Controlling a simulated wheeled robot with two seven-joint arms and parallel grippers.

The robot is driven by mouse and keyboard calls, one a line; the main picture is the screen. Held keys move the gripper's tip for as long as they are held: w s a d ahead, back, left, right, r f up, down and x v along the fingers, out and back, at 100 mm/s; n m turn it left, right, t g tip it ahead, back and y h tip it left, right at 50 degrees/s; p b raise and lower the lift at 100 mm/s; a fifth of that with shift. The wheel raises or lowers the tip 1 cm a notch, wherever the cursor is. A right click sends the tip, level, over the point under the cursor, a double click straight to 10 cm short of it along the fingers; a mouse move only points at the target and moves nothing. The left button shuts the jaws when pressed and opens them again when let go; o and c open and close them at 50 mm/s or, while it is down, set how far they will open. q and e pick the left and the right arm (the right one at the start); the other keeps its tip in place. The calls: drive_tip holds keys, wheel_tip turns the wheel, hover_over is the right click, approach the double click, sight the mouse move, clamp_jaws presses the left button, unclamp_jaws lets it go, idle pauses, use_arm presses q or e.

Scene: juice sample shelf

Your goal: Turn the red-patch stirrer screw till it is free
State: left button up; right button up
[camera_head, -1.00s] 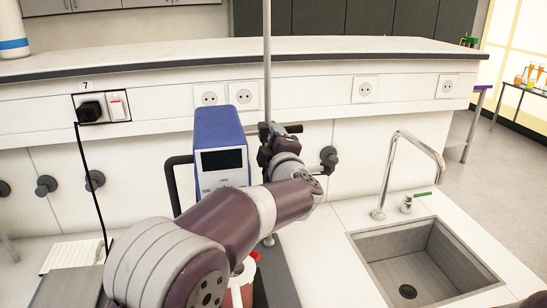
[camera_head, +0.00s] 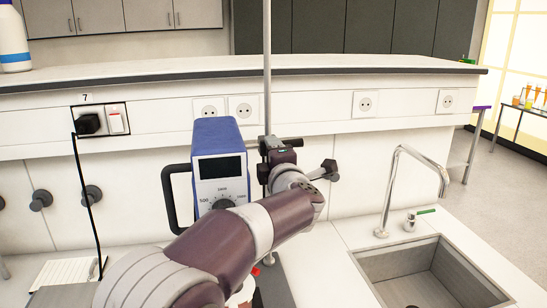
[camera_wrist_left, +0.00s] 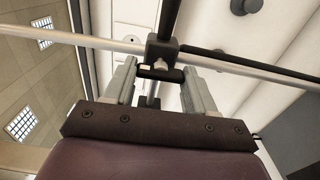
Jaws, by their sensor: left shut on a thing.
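The stirrer is a blue-and-white motor box (camera_head: 220,168) with a dark display and a dial, beside a thin upright stand rod (camera_head: 267,75). A dark clamp (camera_head: 268,145) sits on the rod. My left gripper (camera_head: 281,156) is at this clamp, just right of the box. In the left wrist view, my left gripper (camera_wrist_left: 158,70) is shut on the stirrer screw (camera_wrist_left: 160,68), a small piece with a dark crossbar below the clamp block (camera_wrist_left: 162,48). No red patch shows on the screw; its face is largely hidden. My right gripper is out of view.
A black knob (camera_head: 328,170) sticks out right of the clamp. A sink (camera_head: 375,265) with a curved tap (camera_head: 420,155) lies to the right. A raised shelf (camera_head: 350,64) runs behind. A small red part (camera_head: 254,271) shows below my left arm, beside a partly hidden cup.

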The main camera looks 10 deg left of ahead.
use_arm(q)
drive_tip(key=shift+f, duration=0.25)
drive_tip(key=o, duration=0.9)
drive_tip(key=shift+o, duration=0.7)
drive_tip(key=shift+s+r, duration=0.2)
drive_tip(key=shift+s, duration=0.05)
drive_tip(key=b+v, duration=0.2)
drive_tip(key=v, duration=1)
drive_tip(key=shift+s, duration=0.3)
